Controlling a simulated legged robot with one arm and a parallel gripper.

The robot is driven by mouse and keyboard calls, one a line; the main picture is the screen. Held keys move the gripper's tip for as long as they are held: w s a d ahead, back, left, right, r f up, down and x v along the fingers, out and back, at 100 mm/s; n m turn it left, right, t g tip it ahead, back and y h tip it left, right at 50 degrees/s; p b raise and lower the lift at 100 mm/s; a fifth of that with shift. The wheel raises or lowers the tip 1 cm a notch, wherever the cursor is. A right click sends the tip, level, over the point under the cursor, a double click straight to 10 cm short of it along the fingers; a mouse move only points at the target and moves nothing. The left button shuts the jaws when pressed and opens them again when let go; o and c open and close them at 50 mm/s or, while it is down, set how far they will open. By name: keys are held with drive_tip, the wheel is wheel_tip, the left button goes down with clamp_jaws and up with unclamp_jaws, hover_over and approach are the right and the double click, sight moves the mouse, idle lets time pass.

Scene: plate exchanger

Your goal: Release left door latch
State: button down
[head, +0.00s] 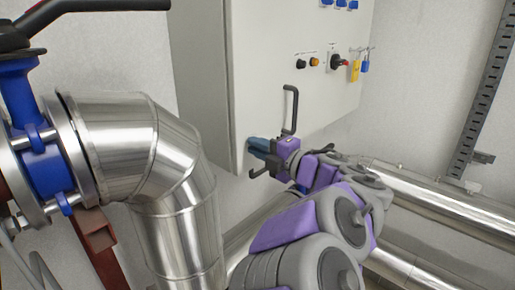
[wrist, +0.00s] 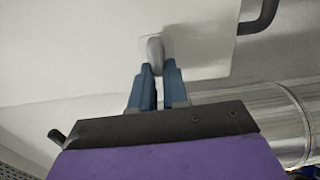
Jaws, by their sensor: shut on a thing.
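The light grey cabinet door (head: 275,60) fills the middle of the head view. Its black handle (head: 290,110) stands just above my gripper, and part of this handle shows at the top right of the wrist view (wrist: 262,15). My gripper (head: 255,148) is at the door's lower left corner, fingers pointing at the door face. In the wrist view, the blue fingertips (wrist: 159,70) are close together around a small pale grey latch (wrist: 155,50) on the door. In the head view, the fingers hide this latch.
A large shiny pipe elbow (head: 140,150) with a blue valve (head: 40,150) stands at the left. Horizontal silver pipes (head: 440,200) run at the lower right. Knobs and blue and yellow padlocks (head: 360,68) sit on the panel above right.

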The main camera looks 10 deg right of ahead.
drive_tip(key=shift+d+f, duration=0.1)
drive_tip(key=shift+f, duration=0.1)
drive_tip(key=c, duration=1.1)
unclamp_jaws()
drive_tip(key=shift+w, duration=0.15)
drive_tip(key=shift+d+r, duration=0.1)
drive_tip(key=p+v, duration=0.2)
drive_tip(key=v, duration=1.5)
drive_tip(key=shift+d, duration=0.1)
